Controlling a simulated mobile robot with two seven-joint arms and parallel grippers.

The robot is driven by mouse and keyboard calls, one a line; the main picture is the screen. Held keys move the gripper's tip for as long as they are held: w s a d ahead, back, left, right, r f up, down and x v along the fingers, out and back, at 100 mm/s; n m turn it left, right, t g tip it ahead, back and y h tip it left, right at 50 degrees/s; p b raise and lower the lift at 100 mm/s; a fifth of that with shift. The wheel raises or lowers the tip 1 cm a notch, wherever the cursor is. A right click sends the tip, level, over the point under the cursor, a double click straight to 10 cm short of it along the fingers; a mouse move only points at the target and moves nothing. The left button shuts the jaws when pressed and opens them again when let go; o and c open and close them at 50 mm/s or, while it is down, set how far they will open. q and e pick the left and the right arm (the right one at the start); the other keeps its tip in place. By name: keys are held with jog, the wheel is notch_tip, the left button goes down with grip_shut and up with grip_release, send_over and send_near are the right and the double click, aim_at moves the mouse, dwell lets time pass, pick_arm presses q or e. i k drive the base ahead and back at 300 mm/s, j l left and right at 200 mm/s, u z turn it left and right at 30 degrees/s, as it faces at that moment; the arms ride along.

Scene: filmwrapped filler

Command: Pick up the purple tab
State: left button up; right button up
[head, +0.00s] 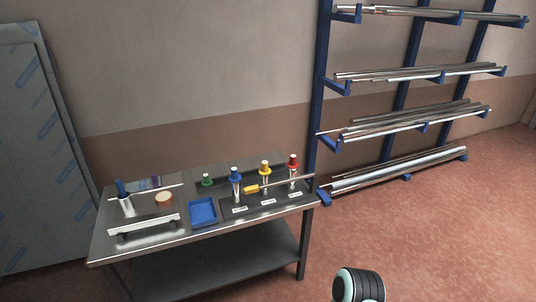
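Neither gripper is in view. A black and pale rounded part, probably of my own arm, shows at the bottom edge.
The table holds a blue tray (203,212), a green-topped piece (207,180), blue-, yellow- and red-topped pieces, a yellow-handled rod (251,189) and a metal fixture (143,225). A blue rack (325,90) with metal bars stands right. The reddish floor is clear at right.

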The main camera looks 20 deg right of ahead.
aim_at(154, 176)
jog(key=i+l, duration=1.7)
